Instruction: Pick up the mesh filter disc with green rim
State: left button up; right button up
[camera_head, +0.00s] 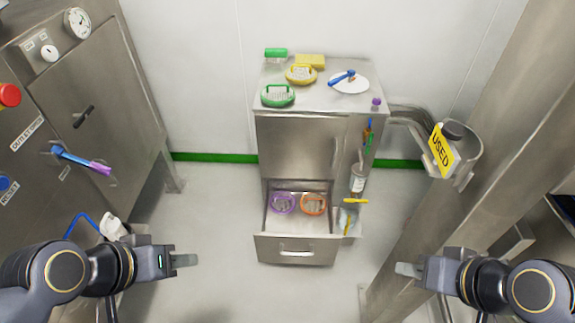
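The mesh filter disc with green rim (278,95) lies on the front left of the steel cabinet's top. A yellow-rimmed disc (301,74) lies just behind it to the right. My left gripper (186,260) is at the lower left, well below and left of the green disc, with nothing visible in it. My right gripper (405,269) is at the lower right, far from the disc and apparently empty. The finger gaps of both grippers are too small to make out.
The cabinet (298,145) has an open lower drawer (297,250) holding purple (284,203) and orange (313,204) discs. A green block (276,53), yellow sponge (311,61) and white plate (357,86) with a blue tool share the top. A steel column (470,150) stands right.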

aim_at(278, 95)
jog(key=i+j+u, duration=0.1)
jog(key=i+u, duration=0.6)
jog(key=u, duration=0.2)
jog(key=i+l+u, duration=0.15)
jog(key=i+u, duration=0.3)
jog(key=k, duration=0.1)
